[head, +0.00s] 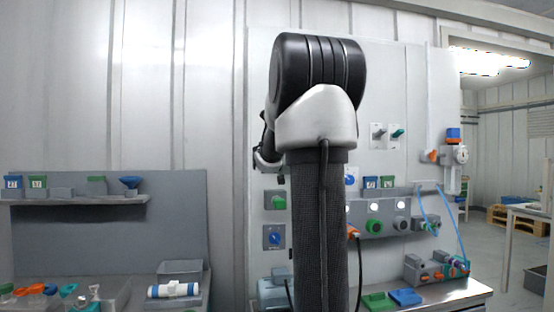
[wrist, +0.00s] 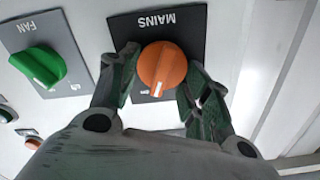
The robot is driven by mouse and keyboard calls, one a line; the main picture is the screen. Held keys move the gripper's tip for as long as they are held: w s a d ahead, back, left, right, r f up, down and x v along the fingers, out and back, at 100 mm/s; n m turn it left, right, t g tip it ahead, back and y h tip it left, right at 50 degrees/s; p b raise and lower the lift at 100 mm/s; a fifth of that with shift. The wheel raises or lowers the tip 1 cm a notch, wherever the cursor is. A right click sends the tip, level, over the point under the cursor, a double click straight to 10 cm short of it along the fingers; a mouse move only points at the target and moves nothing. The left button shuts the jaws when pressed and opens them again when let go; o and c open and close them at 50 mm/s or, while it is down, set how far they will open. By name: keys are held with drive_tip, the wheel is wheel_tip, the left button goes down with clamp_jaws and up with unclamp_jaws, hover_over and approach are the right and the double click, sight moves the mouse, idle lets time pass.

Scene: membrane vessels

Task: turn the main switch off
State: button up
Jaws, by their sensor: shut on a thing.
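The main switch is an orange knob (wrist: 162,68) on a dark plate (wrist: 192,22) labelled MAINS, which appears upside down in the wrist view. A white mark on the knob points toward the bottom of that view, slightly left. My gripper (wrist: 160,85) is shut on the orange knob, one finger on its left side and one on its right. In the head view my arm hides the main switch, and the gripper is mostly hidden behind it.
A green FAN knob (wrist: 38,66) sits on a grey plate left of the main switch in the wrist view. The head view shows a green knob (head: 277,200) and a blue knob (head: 274,238) on the panel. A bench with green and blue trays (head: 405,297) is at lower right.

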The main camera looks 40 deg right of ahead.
drive_tip(key=n, duration=1.2)
drive_tip(key=shift+w+a+f+n, duration=0.1)
drive_tip(key=shift+w+a+n, duration=0.1)
drive_tip(key=shift+a+n, duration=0.15)
idle(0.4)
drive_tip(key=o, duration=0.9)
drive_tip(key=shift+o, duration=0.2)
drive_tip(key=shift+a, duration=0.1)
drive_tip(key=v, duration=1.2)
